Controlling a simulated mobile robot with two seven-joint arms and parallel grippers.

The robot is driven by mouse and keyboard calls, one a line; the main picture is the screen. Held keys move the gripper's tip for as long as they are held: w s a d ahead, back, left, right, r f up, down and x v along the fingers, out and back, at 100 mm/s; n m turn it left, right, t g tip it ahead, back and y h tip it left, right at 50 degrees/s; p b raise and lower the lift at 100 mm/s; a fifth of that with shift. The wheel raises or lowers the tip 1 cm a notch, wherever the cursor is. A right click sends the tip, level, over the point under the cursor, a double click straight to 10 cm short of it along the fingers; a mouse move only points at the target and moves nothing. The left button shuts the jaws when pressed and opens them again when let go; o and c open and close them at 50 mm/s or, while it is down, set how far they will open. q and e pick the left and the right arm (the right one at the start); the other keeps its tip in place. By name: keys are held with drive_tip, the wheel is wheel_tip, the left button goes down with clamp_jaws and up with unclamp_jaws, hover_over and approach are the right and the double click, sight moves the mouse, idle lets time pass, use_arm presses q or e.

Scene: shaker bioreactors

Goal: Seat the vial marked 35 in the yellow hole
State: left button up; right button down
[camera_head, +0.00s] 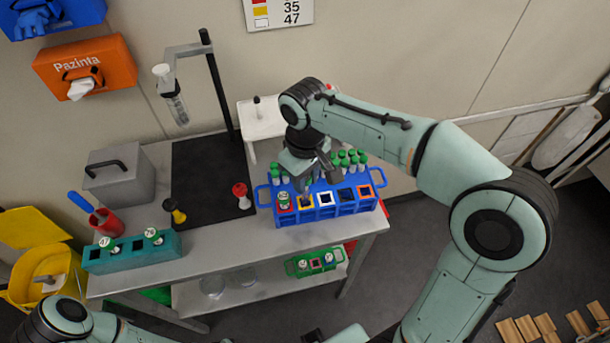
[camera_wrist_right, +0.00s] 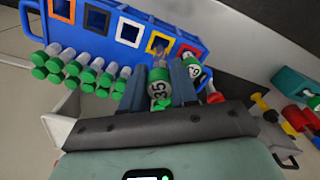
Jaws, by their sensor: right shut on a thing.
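The vial marked 35 (camera_wrist_right: 160,85) has a green cap and stands between the two fingers of my right gripper (camera_wrist_right: 158,88), which is shut on it. In the head view my right gripper (camera_head: 304,188) is over the blue rack (camera_head: 322,213) and hides most of the vial. The yellow hole (camera_head: 306,202) is the second from the left in the rack's front row. In the wrist view the vial's lower end points at the yellow hole (camera_wrist_right: 158,43); I cannot tell whether it is inside. My left gripper is out of view.
Another green-capped vial (camera_head: 283,199) stands in the red hole beside the yellow one. Green-capped tubes (camera_head: 351,158) fill the rack's back. A teal rack (camera_head: 130,256), a stand (camera_head: 215,75) and a grey box (camera_head: 120,178) are to the left. A wall chart (camera_head: 278,12) shows 35 and 47.

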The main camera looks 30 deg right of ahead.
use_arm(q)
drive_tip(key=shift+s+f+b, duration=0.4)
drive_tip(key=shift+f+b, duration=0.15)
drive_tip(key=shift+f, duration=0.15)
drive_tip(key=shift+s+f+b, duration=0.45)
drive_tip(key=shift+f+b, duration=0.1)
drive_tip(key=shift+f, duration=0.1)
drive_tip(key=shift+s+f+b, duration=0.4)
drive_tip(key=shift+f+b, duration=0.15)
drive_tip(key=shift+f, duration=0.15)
use_arm(e)
drive_tip(key=shift+f, duration=3.25)
idle(0.9)
drive_tip(key=c, duration=0.8)
unclamp_jaws()
wheel_tip(320, 180, up, 14)
drive_tip(key=p, duration=0.2)
drive_tip(key=shift+f+p, duration=0.25)
drive_tip(key=shift+p, duration=0.05)
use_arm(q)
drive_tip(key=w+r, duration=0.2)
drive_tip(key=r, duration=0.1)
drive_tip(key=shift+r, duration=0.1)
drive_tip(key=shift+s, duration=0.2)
use_arm(e)
drive_tip(key=shift+f, duration=0.1)
